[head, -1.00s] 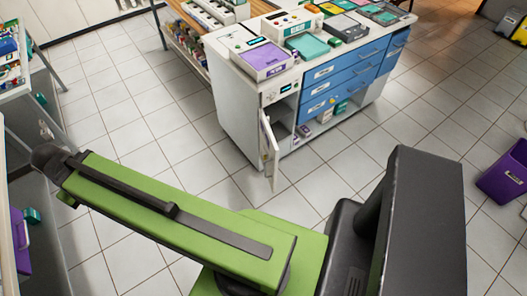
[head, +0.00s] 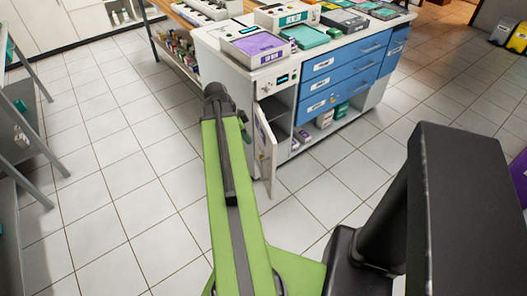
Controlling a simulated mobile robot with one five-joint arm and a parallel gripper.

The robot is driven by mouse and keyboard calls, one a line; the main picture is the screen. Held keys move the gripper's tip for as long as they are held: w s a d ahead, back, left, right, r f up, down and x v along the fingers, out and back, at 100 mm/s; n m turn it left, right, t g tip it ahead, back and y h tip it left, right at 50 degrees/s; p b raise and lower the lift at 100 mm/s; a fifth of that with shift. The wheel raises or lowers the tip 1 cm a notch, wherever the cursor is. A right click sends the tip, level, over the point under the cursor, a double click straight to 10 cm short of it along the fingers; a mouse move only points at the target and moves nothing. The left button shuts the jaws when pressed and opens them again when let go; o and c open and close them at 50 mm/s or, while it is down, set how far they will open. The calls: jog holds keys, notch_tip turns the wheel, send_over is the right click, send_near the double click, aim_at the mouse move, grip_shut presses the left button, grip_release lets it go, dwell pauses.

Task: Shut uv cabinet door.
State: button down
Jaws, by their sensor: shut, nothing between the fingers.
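The uv cabinet door (head: 266,150) is a narrow white panel standing open at the near left part of the white cabinet (head: 262,78). It swings out toward me, and the opening beside it shows a dim interior. A small display panel (head: 283,79) sits above the opening. My green arm reaches up the picture, and its dark far joint is just left of the door in the picture. The arm covers part of the cabinet's left side. My gripper does not show; the rest of the arm past that joint is mostly hidden.
Blue drawers (head: 345,68) and an open lower shelf with small boxes lie right of the door. Trays and devices, including a purple-topped box (head: 258,45), crowd the top. A grey-legged table (head: 25,170) stands at left. Tiled floor before the cabinet is clear.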

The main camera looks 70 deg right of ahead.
jog(key=b, duration=1)
send_near(271, 157)
notch_tip(271, 157, down, 5)
jog(key=w+a, duration=0.1)
jog(key=w, duration=0.1)
jog(key=shift+s+d+r+p, duration=0.2)
jog(key=shift+s+d+p, duration=0.1)
jog(key=shift+s+d, duration=0.35)
jog(key=shift+s+d+r+p, duration=0.25)
jog(key=shift+s+d, duration=0.25)
jog(key=shift+s, duration=0.35)
